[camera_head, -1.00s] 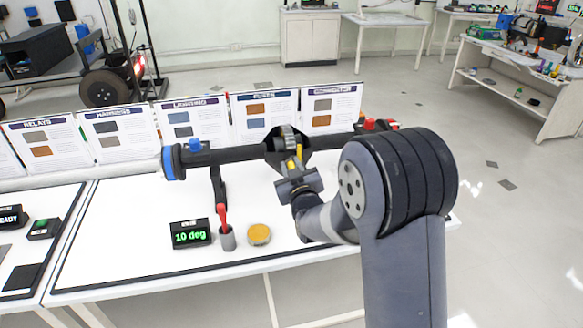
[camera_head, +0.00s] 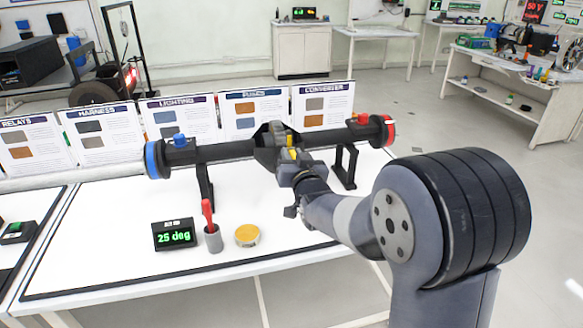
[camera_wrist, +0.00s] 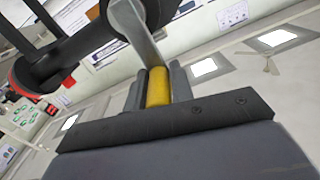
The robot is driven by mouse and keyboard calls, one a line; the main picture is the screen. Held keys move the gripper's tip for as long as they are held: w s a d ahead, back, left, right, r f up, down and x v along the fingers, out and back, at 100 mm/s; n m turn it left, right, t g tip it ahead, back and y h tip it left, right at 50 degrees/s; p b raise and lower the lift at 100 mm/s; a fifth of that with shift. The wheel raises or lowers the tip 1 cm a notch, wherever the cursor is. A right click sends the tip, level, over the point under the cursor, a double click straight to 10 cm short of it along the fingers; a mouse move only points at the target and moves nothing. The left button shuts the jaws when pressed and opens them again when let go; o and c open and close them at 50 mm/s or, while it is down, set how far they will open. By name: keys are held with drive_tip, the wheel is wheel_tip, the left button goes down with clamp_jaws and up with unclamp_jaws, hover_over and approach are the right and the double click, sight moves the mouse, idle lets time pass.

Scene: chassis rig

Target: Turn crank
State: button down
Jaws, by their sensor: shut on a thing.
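The crank has a yellow handle (camera_wrist: 158,88) at the end of a grey crank arm (camera_wrist: 136,32) in the wrist view. My gripper (camera_wrist: 160,90) is shut on the yellow handle, with one finger on each side. In the head view the yellow handle (camera_head: 292,154) shows small in front of the middle of a dark axle (camera_head: 225,151), above my gripper (camera_head: 294,168). The crank arm is mostly hidden there. A black display (camera_head: 174,235) on the table reads "25 deg" in green.
The axle rests on black stands (camera_head: 345,167), with a blue left end (camera_head: 151,160) and a red right end (camera_head: 388,132).

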drive_tip(key=shift+f, duration=0.1)
idle(0.3)
drive_tip(key=c, duration=1.3)
unclamp_jaws()
drive_tip(key=b+v, duration=0.1)
drive_tip(key=v, duration=0.9)
drive_tip(key=shift+s, duration=0.4)
